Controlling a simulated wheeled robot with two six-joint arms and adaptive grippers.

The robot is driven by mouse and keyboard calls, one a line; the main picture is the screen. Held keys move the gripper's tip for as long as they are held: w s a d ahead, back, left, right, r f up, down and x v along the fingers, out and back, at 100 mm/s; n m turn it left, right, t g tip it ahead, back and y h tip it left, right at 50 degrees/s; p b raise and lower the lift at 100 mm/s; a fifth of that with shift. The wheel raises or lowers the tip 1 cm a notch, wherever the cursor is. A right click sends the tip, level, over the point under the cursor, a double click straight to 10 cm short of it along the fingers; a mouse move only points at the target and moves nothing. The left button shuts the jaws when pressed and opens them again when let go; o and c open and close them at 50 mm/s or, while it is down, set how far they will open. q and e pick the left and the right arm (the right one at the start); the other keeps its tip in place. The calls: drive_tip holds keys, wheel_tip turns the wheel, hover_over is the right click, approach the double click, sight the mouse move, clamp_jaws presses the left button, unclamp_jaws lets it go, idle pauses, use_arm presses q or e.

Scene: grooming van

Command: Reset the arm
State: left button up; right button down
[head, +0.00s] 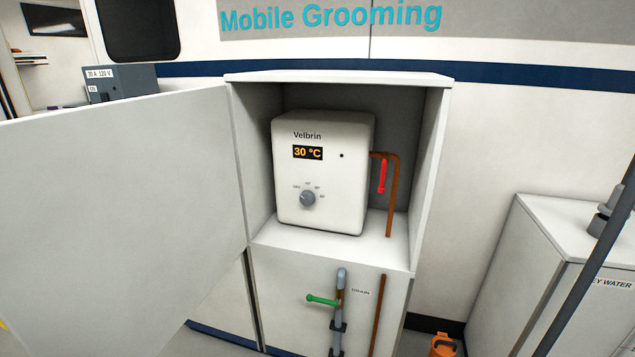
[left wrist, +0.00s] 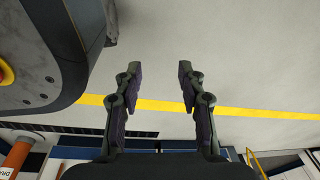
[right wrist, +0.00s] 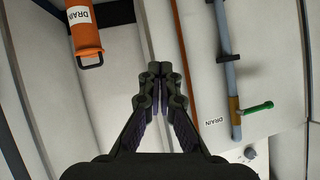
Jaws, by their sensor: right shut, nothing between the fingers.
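My left gripper (left wrist: 157,70) shows in the left wrist view with its two fingers spread apart and nothing between them, above a pale floor. My right gripper (right wrist: 159,68) shows in the right wrist view with its fingertips together and empty. It is in front of the white cabinet, left of the grey drain pipe with its green lever (right wrist: 258,107) and apart from them. Neither gripper shows in the head view. There, the white Velbrin heater (head: 335,190) sits in the open cabinet and reads 30 °C. Its grey dial (head: 307,199) is below the display.
The open cabinet door (head: 120,190) fills the left. A red lever (head: 382,177) hangs by the copper pipe, and a green lever (head: 322,300) sits below. An orange drain container (right wrist: 85,35) and a grey water tank (head: 530,250) stand right. A yellow line (left wrist: 240,110) crosses the floor.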

drive_tip(key=s+d+f+n+g, duration=0.1)
drive_tip(key=s+f+g, duration=0.2)
drive_tip(key=s+f, duration=0.45)
drive_tip(key=s+d+f+n+g, duration=0.1)
drive_tip(key=s+f+g, duration=0.3)
drive_tip(key=s, duration=0.7)
drive_tip(key=s+d+f+n+g, duration=0.1)
drive_tip(key=s+f+g, duration=0.3)
drive_tip(key=s, duration=0.5)
use_arm(q)
drive_tip(key=s+r+p, duration=0.3)
drive_tip(key=r+p, duration=0.4)
drive_tip(key=p, duration=0.1)
drive_tip(key=s+r+p, duration=0.4)
drive_tip(key=r+p, duration=0.2)
drive_tip(key=p, duration=0.3)
drive_tip(key=shift+s+r, duration=0.25)
drive_tip(key=shift+r, duration=0.15)
use_arm(e)
drive_tip(key=s+r, duration=0.9)
drive_tip(key=r, duration=0.3)
drive_tip(key=shift+s+d+n+h, duration=0.3)
drive_tip(key=shift+s, duration=0.1)
use_arm(q)
drive_tip(key=shift+a, duration=0.1)
use_arm(e)
drive_tip(key=c, duration=2)
unclamp_jaws()
drive_tip(key=shift+c, duration=0.2)
